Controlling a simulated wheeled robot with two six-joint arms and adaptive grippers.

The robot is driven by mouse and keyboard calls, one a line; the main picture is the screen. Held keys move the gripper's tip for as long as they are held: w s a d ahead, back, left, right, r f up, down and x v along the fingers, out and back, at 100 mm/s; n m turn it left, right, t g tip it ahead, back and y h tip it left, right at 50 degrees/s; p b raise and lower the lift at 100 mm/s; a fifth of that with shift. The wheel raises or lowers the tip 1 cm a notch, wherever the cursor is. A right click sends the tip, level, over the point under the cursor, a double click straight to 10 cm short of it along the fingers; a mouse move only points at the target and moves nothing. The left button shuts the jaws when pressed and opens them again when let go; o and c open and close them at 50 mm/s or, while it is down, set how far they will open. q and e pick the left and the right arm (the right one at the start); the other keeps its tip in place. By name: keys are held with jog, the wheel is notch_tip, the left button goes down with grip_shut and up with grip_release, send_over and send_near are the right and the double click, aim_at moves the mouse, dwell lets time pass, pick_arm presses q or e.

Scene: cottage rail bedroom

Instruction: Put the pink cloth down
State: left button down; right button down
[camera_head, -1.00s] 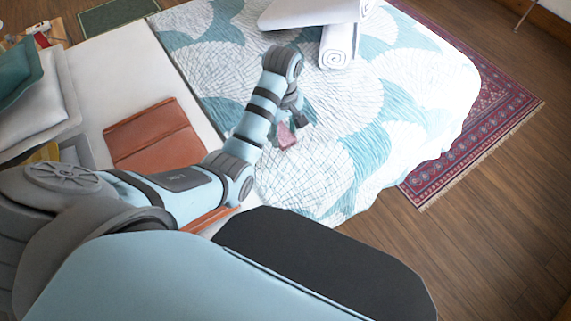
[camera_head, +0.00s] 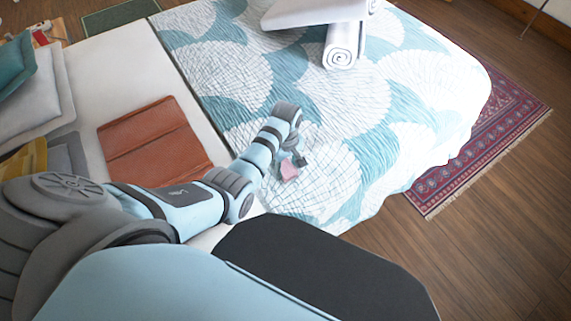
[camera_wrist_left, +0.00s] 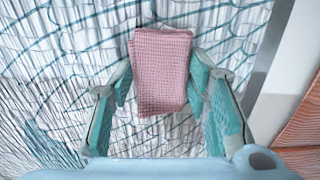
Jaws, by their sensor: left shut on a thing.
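The pink cloth (camera_head: 289,170) is a small folded waffle-weave piece. In the left wrist view, the cloth (camera_wrist_left: 160,70) lies between the two teal-padded fingers of my left gripper (camera_wrist_left: 163,95). My left gripper (camera_head: 291,163) is shut on it. In the head view they are over the teal and white patterned quilt (camera_head: 325,190) on the bed, near its left edge. I cannot tell whether the cloth touches the quilt. My right gripper is not in view.
Rolled white towels (camera_head: 342,45) lie on the far part of the quilt. A brown leather folder (camera_head: 155,140) lies on the white sheet to the left, with pillows (camera_head: 38,95) beyond it. The quilt around the gripper is clear. A red rug (camera_head: 485,150) is on the floor.

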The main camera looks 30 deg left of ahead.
aim_at(286, 166)
pick_arm(q)
jog(key=c, duration=0.9)
grip_release()
jog(key=shift+o, duration=0.2)
notch_tip(286, 166, up, 12)
jog(key=p, duration=0.4)
jog(key=shift+r+p, duration=0.15)
jog(key=shift+p, duration=0.2)
